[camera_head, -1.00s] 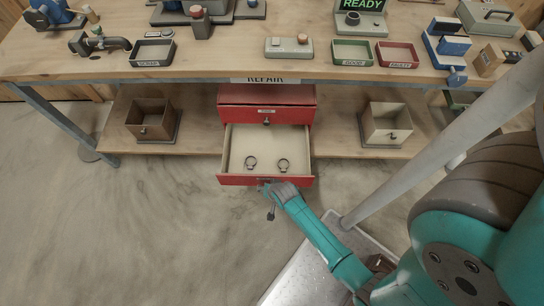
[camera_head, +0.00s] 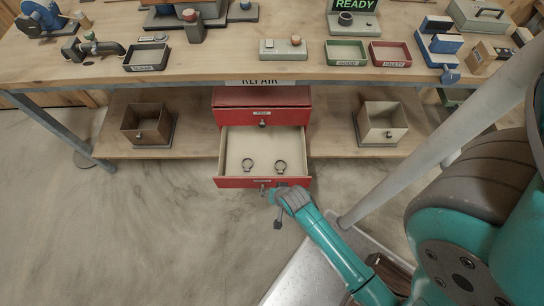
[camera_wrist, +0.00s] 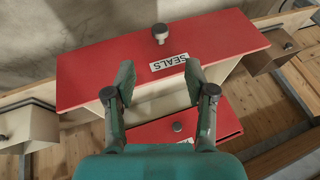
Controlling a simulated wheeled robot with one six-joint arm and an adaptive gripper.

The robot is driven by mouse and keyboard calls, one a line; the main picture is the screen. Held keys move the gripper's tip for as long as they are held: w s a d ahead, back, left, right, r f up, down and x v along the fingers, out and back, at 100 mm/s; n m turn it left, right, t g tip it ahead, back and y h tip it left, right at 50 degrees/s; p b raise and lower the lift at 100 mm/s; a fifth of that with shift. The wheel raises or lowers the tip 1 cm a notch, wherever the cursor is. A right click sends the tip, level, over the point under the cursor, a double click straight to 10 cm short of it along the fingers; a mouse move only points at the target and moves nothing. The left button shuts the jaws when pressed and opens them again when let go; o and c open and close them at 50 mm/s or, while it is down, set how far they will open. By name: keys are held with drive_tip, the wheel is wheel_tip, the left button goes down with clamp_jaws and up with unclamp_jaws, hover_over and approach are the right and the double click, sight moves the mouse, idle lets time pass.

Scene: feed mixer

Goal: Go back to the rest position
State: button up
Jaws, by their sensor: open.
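My gripper (camera_head: 275,196) is open and empty, just in front of the pulled-out lower red drawer (camera_head: 232,183). In the wrist view my gripper (camera_wrist: 160,76) has its two fingers spread wide. The drawer's red front (camera_wrist: 105,72) fills much of that view, with a round knob (camera_wrist: 160,32) and a label reading SEALS. The knob lies beyond the fingertips, not between them. Two dark rings (camera_head: 247,164) (camera_head: 280,166) lie apart inside the drawer. The upper red drawer (camera_head: 285,119) is shut.
The workbench (camera_head: 210,70) above holds a scrap tray (camera_head: 147,57), a green tray (camera_head: 346,53), a red tray (camera_head: 390,54) and several devices. The floor left of my arm is clear.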

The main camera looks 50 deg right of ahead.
idle(0.3)
drive_tip(key=s+a+r+n+t, duration=0.3)
drive_tip(key=s+r, duration=0.3)
drive_tip(key=r, duration=0.4)
drive_tip(key=s+a+r+n+t+y, duration=0.1)
drive_tip(key=s+a+r+n+t, duration=0.2)
drive_tip(key=r, duration=0.8)
drive_tip(key=s+a+r+n+t, duration=0.3)
drive_tip(key=s+r+n, duration=0.2)
drive_tip(key=s+r, duration=0.3)
wheel_tip(320, 180, up, 3)
drive_tip(key=shift+s+r, duration=0.2)
drive_tip(key=shift+s, duration=0.15)
